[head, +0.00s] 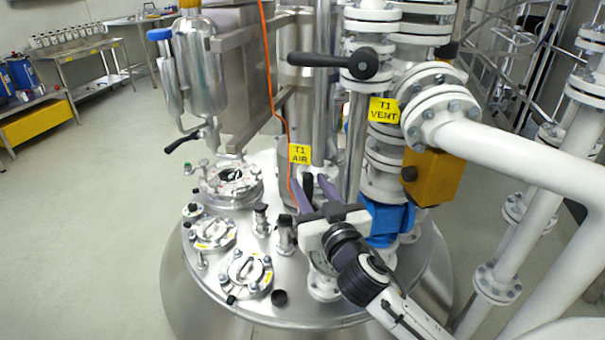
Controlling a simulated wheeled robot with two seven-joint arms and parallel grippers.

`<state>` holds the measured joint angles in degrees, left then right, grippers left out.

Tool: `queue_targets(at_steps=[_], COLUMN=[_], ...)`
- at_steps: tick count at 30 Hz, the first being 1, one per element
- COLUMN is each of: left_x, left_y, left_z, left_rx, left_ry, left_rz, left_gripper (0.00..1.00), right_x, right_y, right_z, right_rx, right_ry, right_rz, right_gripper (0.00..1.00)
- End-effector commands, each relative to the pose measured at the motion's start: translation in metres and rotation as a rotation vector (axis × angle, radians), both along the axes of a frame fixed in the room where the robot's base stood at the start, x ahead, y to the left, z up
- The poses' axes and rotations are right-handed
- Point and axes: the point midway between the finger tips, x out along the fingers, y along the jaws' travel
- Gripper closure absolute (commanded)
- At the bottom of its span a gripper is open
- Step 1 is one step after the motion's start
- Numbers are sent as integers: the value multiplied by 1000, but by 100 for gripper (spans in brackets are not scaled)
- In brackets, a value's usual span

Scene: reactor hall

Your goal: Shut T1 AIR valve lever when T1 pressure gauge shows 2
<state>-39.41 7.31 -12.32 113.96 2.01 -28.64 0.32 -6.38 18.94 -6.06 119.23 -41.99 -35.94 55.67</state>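The yellow T1 AIR label (300,153) hangs by the thin pipework above the tank lid. Just below it, a black lever-like piece (308,186) stands upright; it looks like the T1 AIR valve lever, but its valve body is hidden. My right gripper (310,182) reaches in from the lower right, its two purple fingers apart on either side of this black piece. I cannot tell whether they touch it. A pale round part behind my gripper may be the T1 pressure gauge, but it is mostly covered and no reading shows. My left gripper is not in view.
A black-handled lever (320,60) sits above, near the yellow T1 VENT label (383,110). Thick white flanged pipes (520,155) crowd the right. The steel tank lid (310,312) carries several clamped ports. A bench (75,52) stands back left; the floor at left is clear.

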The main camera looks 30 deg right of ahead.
Motion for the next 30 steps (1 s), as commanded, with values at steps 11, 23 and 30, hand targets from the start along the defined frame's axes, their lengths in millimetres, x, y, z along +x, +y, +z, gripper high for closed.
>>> queue_targets(at_steps=[11, 23, 30], left_x=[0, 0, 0], left_y=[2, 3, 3], left_z=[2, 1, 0], left_rx=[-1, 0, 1], left_ry=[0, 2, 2], left_rz=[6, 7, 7], left_gripper=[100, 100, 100], right_x=[51, 55, 54], right_y=[-14, -15, -15], right_z=[0, -1, -1], right_rx=[1, 1, 0], right_ry=[2, 3, 3], right_rz=[1, 1, 1], right_gripper=[64, 74, 100])
